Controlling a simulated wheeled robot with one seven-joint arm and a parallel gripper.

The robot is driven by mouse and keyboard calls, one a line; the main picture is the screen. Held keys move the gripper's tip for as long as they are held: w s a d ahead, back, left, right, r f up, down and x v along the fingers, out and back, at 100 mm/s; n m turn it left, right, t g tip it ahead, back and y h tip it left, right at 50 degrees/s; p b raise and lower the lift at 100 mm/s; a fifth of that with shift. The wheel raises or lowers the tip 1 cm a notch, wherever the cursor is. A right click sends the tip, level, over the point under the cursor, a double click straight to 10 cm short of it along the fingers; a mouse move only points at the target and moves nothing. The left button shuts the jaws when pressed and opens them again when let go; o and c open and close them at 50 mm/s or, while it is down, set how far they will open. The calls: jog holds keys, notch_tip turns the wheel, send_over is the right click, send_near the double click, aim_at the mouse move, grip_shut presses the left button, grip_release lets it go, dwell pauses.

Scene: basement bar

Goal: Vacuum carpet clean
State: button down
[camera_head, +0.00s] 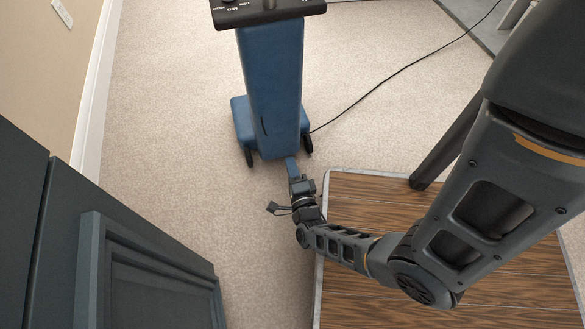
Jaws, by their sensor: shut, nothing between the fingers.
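A blue upright vacuum (272,85) stands on the beige carpet (180,120) at the upper middle of the head view. It has a black top panel with a switch or dial and small dark wheels at its base. My gripper (291,168) is shut and empty, low in front of the vacuum, close to the lower end of its body. I cannot tell whether its fingertips touch the vacuum. I see no clear dirt on the carpet.
A black cord (390,82) runs from the vacuum across the carpet to the upper right. A wood-topped table (350,200) with a pale edge lies under my arm. A dark cabinet (150,265) fills the lower left. A wall with white baseboard (98,80) borders the left.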

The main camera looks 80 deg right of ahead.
aim_at(280, 132)
jog(key=b+x, duration=0.1)
jog(key=x, duration=0.9)
jog(key=shift+b, duration=0.4)
jog(key=shift+d, duration=0.1)
